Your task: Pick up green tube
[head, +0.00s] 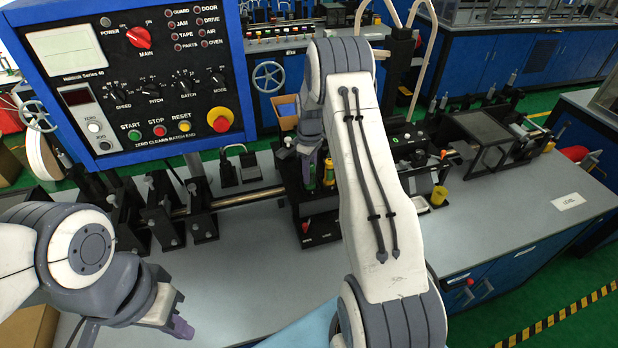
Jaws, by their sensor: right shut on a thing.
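My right gripper (307,160) is at the machine in the middle of the bench, pointing down, partly hidden by my own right arm. It is shut on a slim green tube (311,180), of which only a small part shows below the fingers. A yellow-green piece (328,172) stands close to the right of it. Whether the tube touches the machine below cannot be told. My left gripper (182,327) is low at the left over the bench front, away from the tube. Its fingers are seen end-on and their opening is unclear.
A blue control panel (150,150) stands at the upper left. The machine's shaft and black brackets (160,215) run along the bench (250,265). A yellow cup (439,196) and a black frame (475,140) are at the right. The bench front is clear.

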